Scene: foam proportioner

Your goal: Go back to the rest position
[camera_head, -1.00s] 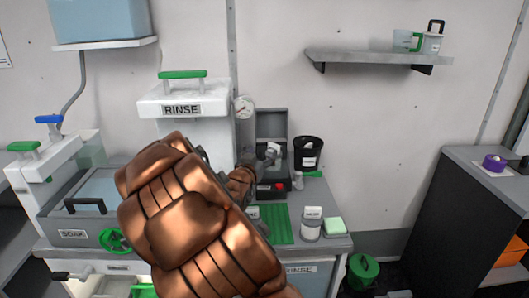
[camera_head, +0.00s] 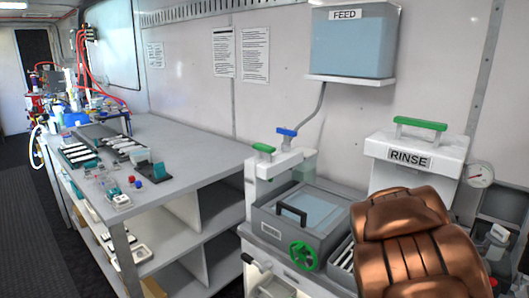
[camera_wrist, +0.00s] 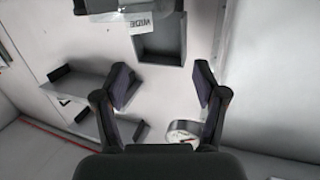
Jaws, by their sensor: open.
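My gripper (camera_wrist: 163,82) shows in the wrist view, with its two dark fingers spread apart and nothing between them. Beyond the fingers are a grey open box (camera_wrist: 160,48), a label reading WIDE (camera_wrist: 143,22) and a round gauge (camera_wrist: 183,130). In the head view my copper-coloured arm fills the lower right, in front of the rinse station. The gripper itself cannot be made out there.
The RINSE tank (camera_head: 415,170) and pressure gauge (camera_head: 480,174) stand right, behind my arm. The grey soak basin (camera_head: 305,222) is left of my arm. A FEED tank (camera_head: 352,42) hangs above. A long bench (camera_head: 185,150) with equipment runs left; dark floor (camera_head: 60,265) lies beside it.

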